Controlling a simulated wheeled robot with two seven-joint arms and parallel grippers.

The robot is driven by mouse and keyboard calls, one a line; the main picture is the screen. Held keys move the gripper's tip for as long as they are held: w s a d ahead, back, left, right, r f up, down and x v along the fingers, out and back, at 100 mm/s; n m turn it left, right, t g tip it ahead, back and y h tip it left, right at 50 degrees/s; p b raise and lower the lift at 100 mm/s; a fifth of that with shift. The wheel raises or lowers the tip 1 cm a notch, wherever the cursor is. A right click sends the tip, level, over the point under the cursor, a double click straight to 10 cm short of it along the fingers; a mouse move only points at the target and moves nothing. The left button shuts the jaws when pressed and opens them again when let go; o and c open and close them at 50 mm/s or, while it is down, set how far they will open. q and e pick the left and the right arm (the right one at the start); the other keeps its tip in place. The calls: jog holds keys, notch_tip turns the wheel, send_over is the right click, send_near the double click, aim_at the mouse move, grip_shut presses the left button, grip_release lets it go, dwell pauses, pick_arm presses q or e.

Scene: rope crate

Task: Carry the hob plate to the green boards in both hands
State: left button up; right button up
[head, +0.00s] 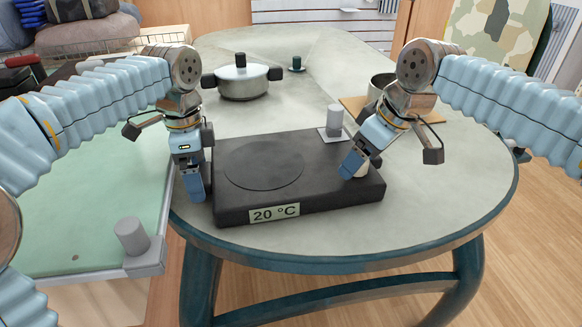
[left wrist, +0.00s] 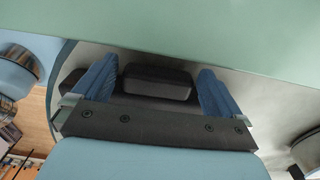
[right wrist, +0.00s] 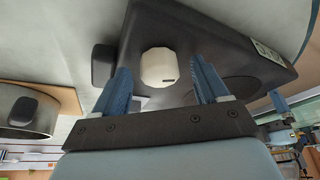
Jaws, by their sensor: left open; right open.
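The black hob plate (head: 300,190), with a round hot zone and a "20 °C" display, lies flat on the grey table. The green boards (head: 95,200) form a flat surface at the left. My left gripper (head: 194,190) is open at the plate's left end; its wrist view shows a dark block (left wrist: 157,82), apparently a handle, between the fingers. My right gripper (head: 352,168) is open above the plate's right part, near a cream knob (right wrist: 159,67). A dark handle-like block (right wrist: 103,65) lies to the side of its fingers. I cannot tell whether either gripper touches anything.
A lidded pot (head: 242,82) stands behind the plate on the grey table (head: 440,200). A second pan (head: 385,85) sits on a wooden board at the back right. A grey post (head: 334,118) stands behind the plate, another (head: 130,236) at the green surface's front corner.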

pick_arm(q)
jog(key=c, duration=1.4)
pick_arm(e)
grip_shut()
pick_arm(q)
grip_shut()
